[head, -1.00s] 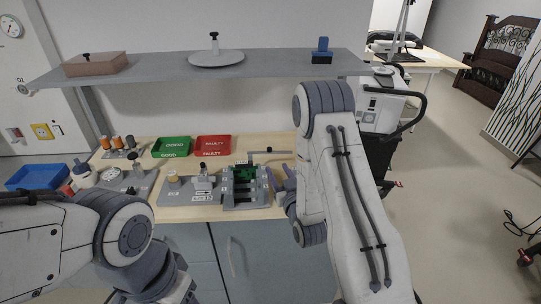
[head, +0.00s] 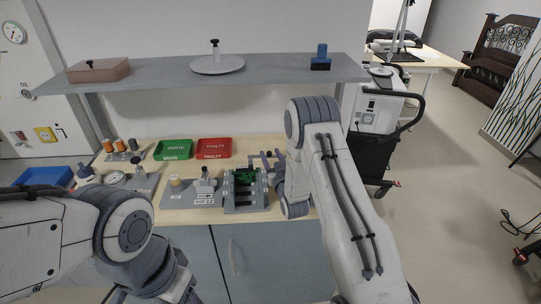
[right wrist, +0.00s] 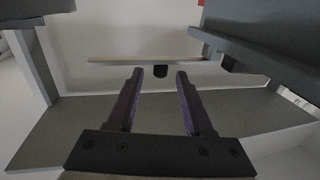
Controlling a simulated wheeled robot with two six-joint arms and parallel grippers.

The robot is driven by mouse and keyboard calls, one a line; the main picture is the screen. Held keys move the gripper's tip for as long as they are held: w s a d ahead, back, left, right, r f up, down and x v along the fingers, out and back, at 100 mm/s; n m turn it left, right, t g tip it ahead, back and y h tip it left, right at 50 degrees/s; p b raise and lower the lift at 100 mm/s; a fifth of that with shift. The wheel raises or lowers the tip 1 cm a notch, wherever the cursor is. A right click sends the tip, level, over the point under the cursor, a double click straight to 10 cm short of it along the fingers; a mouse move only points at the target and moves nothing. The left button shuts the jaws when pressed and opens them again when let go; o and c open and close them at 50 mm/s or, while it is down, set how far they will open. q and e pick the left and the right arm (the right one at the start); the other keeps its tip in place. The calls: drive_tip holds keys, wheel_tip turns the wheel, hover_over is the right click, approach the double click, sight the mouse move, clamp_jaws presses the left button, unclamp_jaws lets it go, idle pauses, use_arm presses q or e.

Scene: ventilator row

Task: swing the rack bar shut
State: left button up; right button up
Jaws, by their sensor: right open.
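The grey rack (head: 246,204) stands on the workbench with a green board (head: 245,176) in it. The bar is mostly hidden by my right gripper in the head view.
A green bin (head: 173,150) and a red bin (head: 214,149) stand behind the rack. A grey fixture plate (head: 185,198) lies left of it. A shelf (head: 265,75) overhangs the bench. A dark trolley (head: 372,150) stands to the right.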

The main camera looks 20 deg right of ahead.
clamp_jaws()
idle(1.4)
